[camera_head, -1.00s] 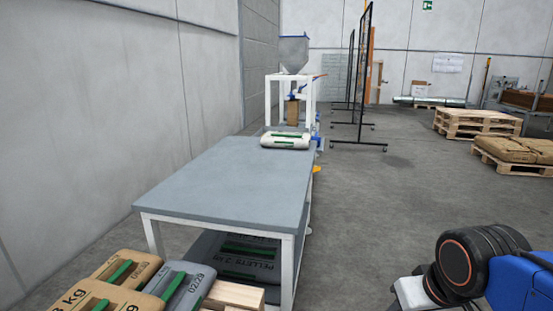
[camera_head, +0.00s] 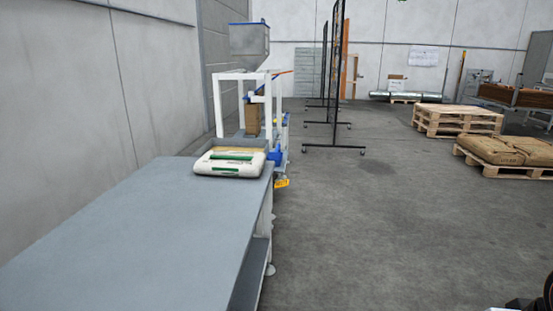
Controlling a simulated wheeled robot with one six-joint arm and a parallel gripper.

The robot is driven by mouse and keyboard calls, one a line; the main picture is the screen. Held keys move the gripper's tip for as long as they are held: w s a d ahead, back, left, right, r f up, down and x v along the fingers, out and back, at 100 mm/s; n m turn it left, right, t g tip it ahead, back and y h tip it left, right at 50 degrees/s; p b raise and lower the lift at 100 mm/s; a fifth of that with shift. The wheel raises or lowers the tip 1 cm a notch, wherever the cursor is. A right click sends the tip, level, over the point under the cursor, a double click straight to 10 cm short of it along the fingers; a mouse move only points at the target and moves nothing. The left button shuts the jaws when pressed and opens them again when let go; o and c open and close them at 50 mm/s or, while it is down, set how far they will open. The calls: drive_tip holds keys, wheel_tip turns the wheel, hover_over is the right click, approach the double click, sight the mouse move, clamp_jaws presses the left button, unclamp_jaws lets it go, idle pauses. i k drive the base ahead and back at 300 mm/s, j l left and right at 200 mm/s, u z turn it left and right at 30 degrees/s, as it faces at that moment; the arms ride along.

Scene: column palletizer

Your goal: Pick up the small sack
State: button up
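A small white sack (camera_head: 230,163) with green markings lies flat at the far right end of the grey table (camera_head: 135,225). It is near the table's right edge. A brown sack or bag (camera_head: 253,119) stands upright under the filling machine behind it. A dark piece of my arm shows at the bottom right corner. My gripper is out of view.
The hopper machine (camera_head: 248,45) on a white frame stands behind the table, by the left wall. Black mesh screens (camera_head: 336,85) stand behind to the right. Pallets (camera_head: 455,121), one with brown sacks (camera_head: 500,150), stand at the right. The floor (camera_head: 370,230) right of the table is clear.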

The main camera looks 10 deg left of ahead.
sight(226, 164)
drive_tip(key=i+l+u, duration=0.1)
drive_tip(key=i, duration=0.7)
drive_tip(key=i+l+u, duration=0.1)
drive_tip(key=i, duration=0.75)
